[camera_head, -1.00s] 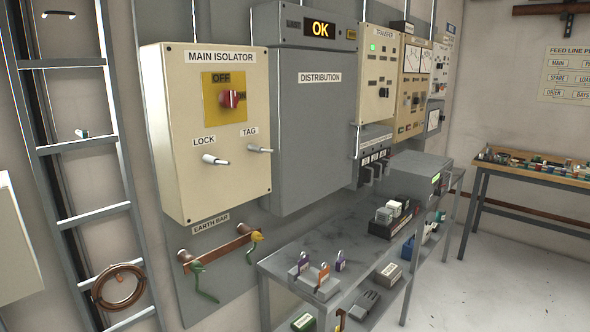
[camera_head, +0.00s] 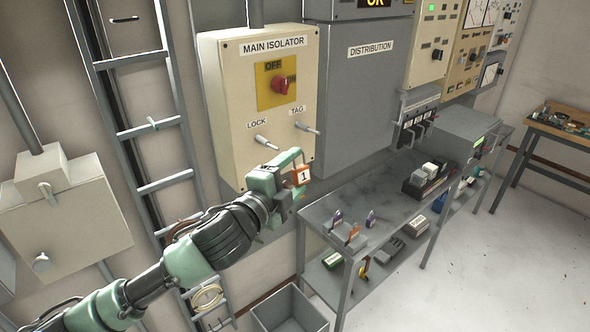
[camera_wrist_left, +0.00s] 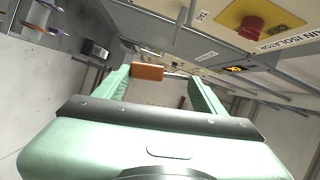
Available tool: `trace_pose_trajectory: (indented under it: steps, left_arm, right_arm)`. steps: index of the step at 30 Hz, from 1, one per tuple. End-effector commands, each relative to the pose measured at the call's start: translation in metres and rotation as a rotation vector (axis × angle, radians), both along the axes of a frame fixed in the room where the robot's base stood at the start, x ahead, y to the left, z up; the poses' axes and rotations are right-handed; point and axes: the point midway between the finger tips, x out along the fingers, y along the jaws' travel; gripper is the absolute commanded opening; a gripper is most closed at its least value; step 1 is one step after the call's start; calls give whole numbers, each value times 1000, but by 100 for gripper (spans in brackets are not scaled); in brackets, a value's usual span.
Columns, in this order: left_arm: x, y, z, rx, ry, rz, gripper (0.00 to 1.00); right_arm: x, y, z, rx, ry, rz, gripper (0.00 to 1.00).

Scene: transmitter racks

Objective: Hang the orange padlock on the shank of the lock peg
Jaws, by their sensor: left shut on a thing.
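My left gripper (camera_head: 288,172) is shut on an orange padlock (camera_head: 302,176) with a white label reading 1. In the left wrist view the orange body (camera_wrist_left: 148,71) shows at the fingertips. The lock peg (camera_head: 265,141) is a pale shank under the word LOCK on the main isolator box (camera_head: 225,90). It looks bare. In the head view the gripper and padlock appear below and right of the peg; the depth gap cannot be told. My right gripper is in neither view.
The tag peg (camera_head: 307,128) sticks out right of the lock peg. A grey bin (camera_head: 290,309) stands on the floor. A ladder (camera_head: 160,128) is at the left.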

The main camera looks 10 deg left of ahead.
Motion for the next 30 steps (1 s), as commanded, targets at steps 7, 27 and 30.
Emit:
trace_pose_trajectory:
  steps: [7, 27, 30]
  left_arm:
    - [9, 12, -2, 0, -2, 2, 26]
    - [34, 44, -5, -2, -1, 2, 26]
    - [37, 49, -5, -3, -1, 3, 26]
  right_arm:
    - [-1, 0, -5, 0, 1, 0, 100]
    - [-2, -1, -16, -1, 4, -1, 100]
    - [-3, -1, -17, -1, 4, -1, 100]
